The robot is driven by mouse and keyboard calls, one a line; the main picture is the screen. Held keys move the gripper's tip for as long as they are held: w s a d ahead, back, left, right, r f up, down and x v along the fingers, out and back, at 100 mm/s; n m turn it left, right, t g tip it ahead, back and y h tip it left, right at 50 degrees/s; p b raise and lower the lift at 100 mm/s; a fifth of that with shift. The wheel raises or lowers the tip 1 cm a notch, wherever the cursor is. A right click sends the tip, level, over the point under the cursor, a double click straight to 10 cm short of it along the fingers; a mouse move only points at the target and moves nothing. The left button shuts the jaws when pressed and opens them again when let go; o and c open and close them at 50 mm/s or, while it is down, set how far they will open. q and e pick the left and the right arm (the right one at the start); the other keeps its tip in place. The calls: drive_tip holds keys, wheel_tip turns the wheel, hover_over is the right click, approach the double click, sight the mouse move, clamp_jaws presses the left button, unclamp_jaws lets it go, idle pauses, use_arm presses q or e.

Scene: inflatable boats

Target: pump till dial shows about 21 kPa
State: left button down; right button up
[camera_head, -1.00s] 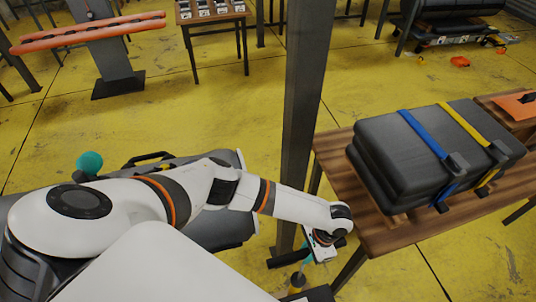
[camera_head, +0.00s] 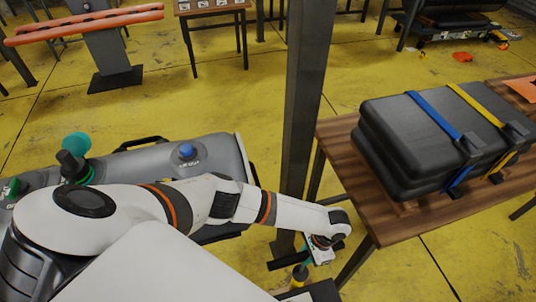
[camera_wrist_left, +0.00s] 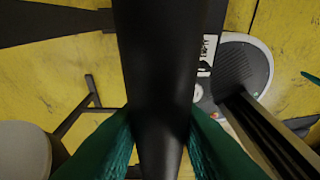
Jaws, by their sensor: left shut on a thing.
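The black pump handle (camera_head: 283,264) is a horizontal bar below the middle of the head view. My left gripper (camera_head: 318,255) is shut on it near its right part. Just under the bar is a yellow and black part of the pump (camera_head: 300,273); the lower body is cut off by the frame. In the left wrist view the green fingertips (camera_wrist_left: 160,138) sit on both sides of a thick black bar (camera_wrist_left: 155,60). A white label (camera_wrist_left: 204,52) and a round grey ribbed plate (camera_wrist_left: 241,66) lie beyond. I cannot see a dial reading. My right gripper is not in view.
A grey inflatable boat (camera_head: 215,153) with a blue valve (camera_head: 186,150) lies behind my arm. A dark steel post (camera_head: 304,100) stands just beyond the handle. A wooden table (camera_head: 390,225) with a strapped black case (camera_head: 420,135) stands at right. Yellow floor is open behind.

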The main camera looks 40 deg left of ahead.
sight(305, 259)
use_arm(q)
drive_tip(key=f+b, duration=0.4)
drive_tip(key=f, duration=0.2)
drive_tip(key=f+b, duration=0.4)
drive_tip(key=f, duration=0.1)
drive_tip(key=shift+s+f, duration=0.2)
drive_tip(key=shift+f, duration=0.15)
drive_tip(key=shift+w+r, duration=0.1)
drive_tip(key=shift+r, duration=0.15)
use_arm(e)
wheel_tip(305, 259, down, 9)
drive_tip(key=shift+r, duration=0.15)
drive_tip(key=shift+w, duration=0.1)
use_arm(q)
drive_tip(key=c, duration=1)
unclamp_jaws()
drive_tip(key=shift+w+r, duration=0.1)
drive_tip(key=shift+r, duration=0.05)
drive_tip(key=shift+p, duration=0.3)
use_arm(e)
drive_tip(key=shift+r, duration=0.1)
use_arm(q)
wheel_tip(305, 259, up, 7)
drive_tip(key=p, duration=0.7)
drive_tip(key=shift+r, duration=0.1)
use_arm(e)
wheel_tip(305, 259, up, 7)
